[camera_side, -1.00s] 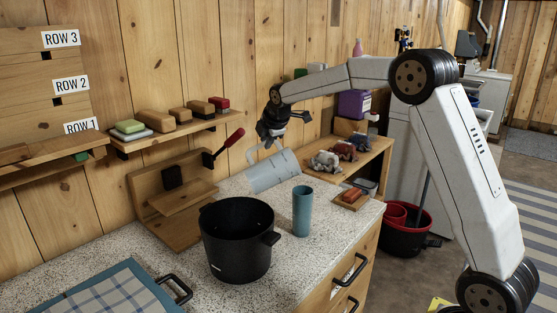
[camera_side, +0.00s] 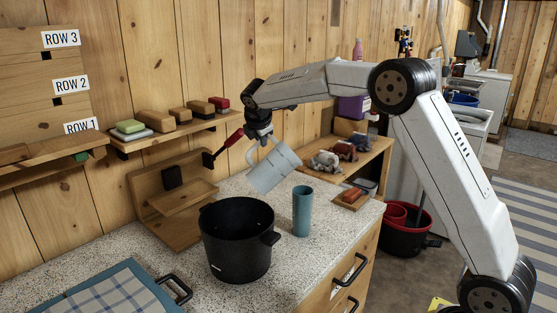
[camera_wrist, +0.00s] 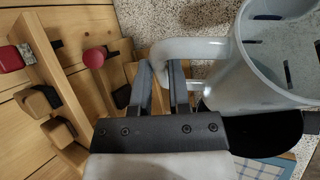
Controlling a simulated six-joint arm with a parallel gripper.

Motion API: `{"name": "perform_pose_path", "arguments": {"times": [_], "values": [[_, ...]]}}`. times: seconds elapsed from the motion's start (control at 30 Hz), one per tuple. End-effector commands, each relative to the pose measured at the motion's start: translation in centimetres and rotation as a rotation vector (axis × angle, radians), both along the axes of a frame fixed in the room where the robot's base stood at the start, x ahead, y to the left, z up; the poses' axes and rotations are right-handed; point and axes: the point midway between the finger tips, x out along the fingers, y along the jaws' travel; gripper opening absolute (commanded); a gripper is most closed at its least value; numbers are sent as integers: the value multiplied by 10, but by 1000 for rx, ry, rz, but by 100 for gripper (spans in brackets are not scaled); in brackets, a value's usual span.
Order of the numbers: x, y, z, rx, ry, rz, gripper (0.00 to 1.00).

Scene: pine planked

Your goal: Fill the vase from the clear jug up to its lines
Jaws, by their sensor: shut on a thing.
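The clear jug (camera_side: 275,168) is tilted in the air above the counter, behind the black pot and to the left of the teal vase. My gripper (camera_side: 261,143) is shut on its handle. In the wrist view, my gripper's fingers (camera_wrist: 164,88) close around the handle and the jug's pale translucent body (camera_wrist: 262,75) fills the upper right. I cannot tell its liquid level. The vase (camera_side: 302,212), a slim teal cylinder, stands upright on the counter, apart from the jug. Its inside and any lines are not readable.
A black pot (camera_side: 237,245) stands on the speckled counter (camera_side: 215,296), left of the vase. A wooden rack (camera_side: 150,200) with a red-handled tool stands by the wall. A small board (camera_side: 352,199) with reddish items lies right of the vase.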

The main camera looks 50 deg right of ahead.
Motion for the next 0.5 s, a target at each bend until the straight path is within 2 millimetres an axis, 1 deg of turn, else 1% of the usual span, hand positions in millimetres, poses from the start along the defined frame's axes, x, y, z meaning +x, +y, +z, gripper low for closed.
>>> {"name": "perform_pose_path", "arguments": {"times": [0.5], "values": [[2, 3, 1, -66, 35, 5, 0]]}}
